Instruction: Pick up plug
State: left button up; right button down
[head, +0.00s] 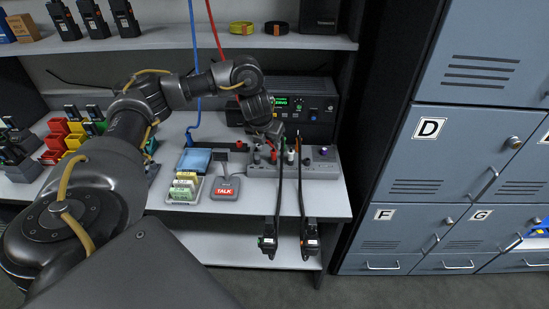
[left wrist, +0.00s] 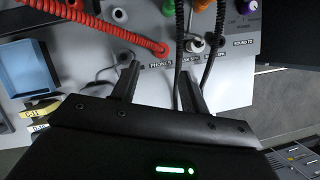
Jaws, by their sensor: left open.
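My left gripper (head: 272,139) reaches down over the grey jack panel (head: 322,168) on the desk. A red coiled cord (left wrist: 100,35) ends at a red tip above the gap. Black coiled cords run by the right finger, which hides part of the panel. My right gripper is not in view.
Two handsets (head: 267,240) hang on black cords at the desk's front edge. A TALK switch (head: 225,189), a tray of labelled tags (head: 184,188) and a blue box (head: 194,160) are left of the panel. A radio unit (head: 285,107) is behind. Lockers (head: 440,150) stand to the right.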

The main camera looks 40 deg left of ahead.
aim_at(273, 150)
pick_arm(q)
jog(key=shift+x, duration=0.9)
jog(key=shift+w+f, duration=0.25)
jog(key=p+x, duration=0.1)
jog(key=x, duration=0.3)
jog(key=shift+w+a+f, duration=0.1)
jog(key=shift+w+f, duration=0.1)
jog(key=shift+w, duration=0.05)
jog(key=shift+c, duration=0.3)
jog(key=c, duration=0.8)
jog(key=shift+r, duration=0.15)
